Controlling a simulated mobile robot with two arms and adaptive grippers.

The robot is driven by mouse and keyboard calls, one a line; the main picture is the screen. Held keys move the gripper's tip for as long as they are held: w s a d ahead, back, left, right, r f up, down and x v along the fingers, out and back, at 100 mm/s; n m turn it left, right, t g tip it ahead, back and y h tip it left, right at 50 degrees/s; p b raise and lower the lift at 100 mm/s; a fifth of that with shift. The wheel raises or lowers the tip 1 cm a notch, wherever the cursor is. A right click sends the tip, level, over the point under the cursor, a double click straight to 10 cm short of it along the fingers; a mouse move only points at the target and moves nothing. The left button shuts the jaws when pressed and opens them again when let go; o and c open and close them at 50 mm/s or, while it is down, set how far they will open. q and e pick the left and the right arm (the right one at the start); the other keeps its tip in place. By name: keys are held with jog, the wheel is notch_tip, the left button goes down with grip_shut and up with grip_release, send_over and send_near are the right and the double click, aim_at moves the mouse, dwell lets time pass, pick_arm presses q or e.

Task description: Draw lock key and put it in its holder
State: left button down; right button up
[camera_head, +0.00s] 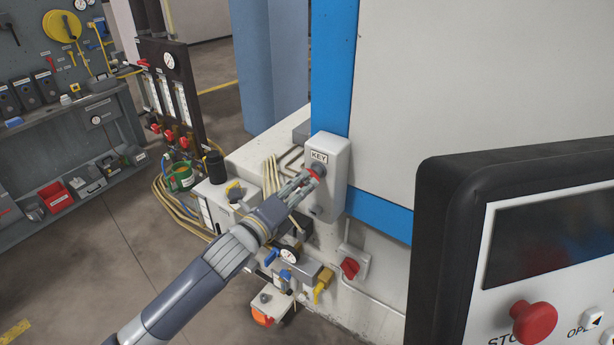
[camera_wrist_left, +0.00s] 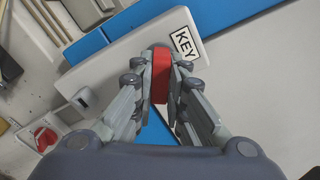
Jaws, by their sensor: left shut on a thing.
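A red key (camera_head: 315,173) is at the grey lock on the front of a white box labelled KEY (camera_head: 333,160), which is mounted beside the blue frame of the machine. My left gripper (camera_head: 310,177) reaches up to the box and is shut on the key. In the left wrist view the red key (camera_wrist_left: 161,84) stands between both fingers, with the dark round lock just behind it. Whether the key is still inside the lock, I cannot tell. A holder for the key is not clearly visible. My right gripper is not in view.
A control panel with a red stop button (camera_head: 533,322) fills the right foreground. Below the box are a red knob (camera_head: 350,268), a gauge (camera_head: 288,254) and yellow-handled valves. Hoses hang left of the box. A workbench (camera_head: 62,130) stands far left, with open floor before it.

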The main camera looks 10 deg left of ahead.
aim_at(301, 186)
pick_arm(q)
jog(key=shift+n, duration=0.3)
jog(key=n+p, duration=0.1)
jog(key=n, duration=0.2)
jog(key=shift+p, duration=0.3)
jog(key=shift+n+p, duration=0.4)
jog(key=shift+n, duration=1)
jog(key=shift+s+a+p, duration=0.2)
jog(key=shift+s+p, duration=0.15)
jog(key=shift+s, duration=0.3)
jog(key=shift+s+a, duration=0.15)
jog(key=shift+s, duration=0.2)
jog(key=shift+p+v, duration=0.55)
jog(key=shift+v, duration=0.5)
